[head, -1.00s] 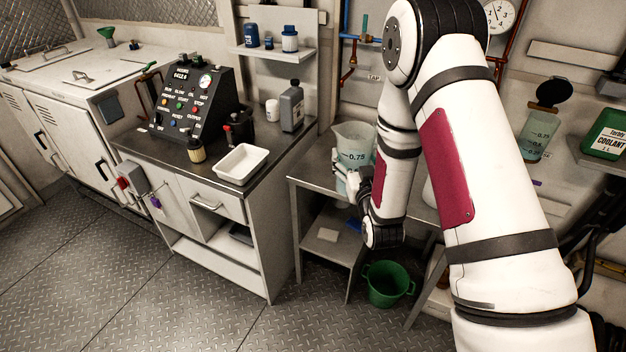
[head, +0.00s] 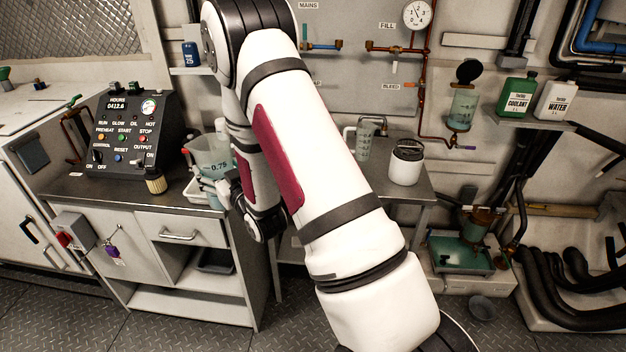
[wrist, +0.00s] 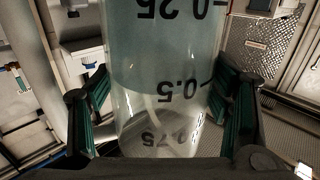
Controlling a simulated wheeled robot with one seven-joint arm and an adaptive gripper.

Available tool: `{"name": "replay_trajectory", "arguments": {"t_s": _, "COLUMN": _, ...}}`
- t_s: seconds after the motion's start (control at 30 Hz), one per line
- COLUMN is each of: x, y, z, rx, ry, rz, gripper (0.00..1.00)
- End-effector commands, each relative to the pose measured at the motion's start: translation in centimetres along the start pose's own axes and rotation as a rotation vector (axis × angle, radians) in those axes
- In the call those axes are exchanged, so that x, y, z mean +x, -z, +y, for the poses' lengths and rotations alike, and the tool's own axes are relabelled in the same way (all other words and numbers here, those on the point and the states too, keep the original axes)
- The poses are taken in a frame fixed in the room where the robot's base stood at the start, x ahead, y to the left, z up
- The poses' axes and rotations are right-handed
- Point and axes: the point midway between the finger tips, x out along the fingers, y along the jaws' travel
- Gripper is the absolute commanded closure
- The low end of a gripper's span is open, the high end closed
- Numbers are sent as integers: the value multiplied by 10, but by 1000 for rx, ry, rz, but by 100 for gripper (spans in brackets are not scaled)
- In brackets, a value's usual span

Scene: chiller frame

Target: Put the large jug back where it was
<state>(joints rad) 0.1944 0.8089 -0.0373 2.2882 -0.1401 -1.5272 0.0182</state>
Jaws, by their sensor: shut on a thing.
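The large jug (head: 211,150) is clear, with dark graduation marks and pale bluish liquid. In the head view it shows at the right end of the counter, left of my arm, partly covered by it. My gripper (head: 218,188) is shut on the jug. In the wrist view the jug (wrist: 160,60) fills the middle, with the dark green-padded fingers of my gripper (wrist: 160,110) on both sides of it. I cannot tell from the pictures whether its base touches anything.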

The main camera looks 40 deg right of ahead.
Motion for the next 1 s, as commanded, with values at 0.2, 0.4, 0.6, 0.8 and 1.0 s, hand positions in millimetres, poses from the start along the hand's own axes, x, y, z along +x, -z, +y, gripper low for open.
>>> {"name": "replay_trajectory", "arguments": {"t_s": 0.2, "x": 34, "y": -19, "z": 96, "rx": -4, "ry": -82, "rz": 7, "gripper": 90}}
{"name": "replay_trajectory", "arguments": {"t_s": 0.4, "x": 34, "y": -33, "z": 177, "rx": -3, "ry": -150, "rz": 4, "gripper": 90}}
{"name": "replay_trajectory", "arguments": {"t_s": 0.6, "x": 16, "y": -47, "z": 256, "rx": -4, "ry": -223, "rz": 3, "gripper": 90}}
{"name": "replay_trajectory", "arguments": {"t_s": 0.8, "x": -22, "y": -62, "z": 326, "rx": -6, "ry": -303, "rz": 1, "gripper": 90}}
{"name": "replay_trajectory", "arguments": {"t_s": 1.0, "x": -64, "y": -75, "z": 377, "rx": -5, "ry": -374, "rz": -1, "gripper": 90}}
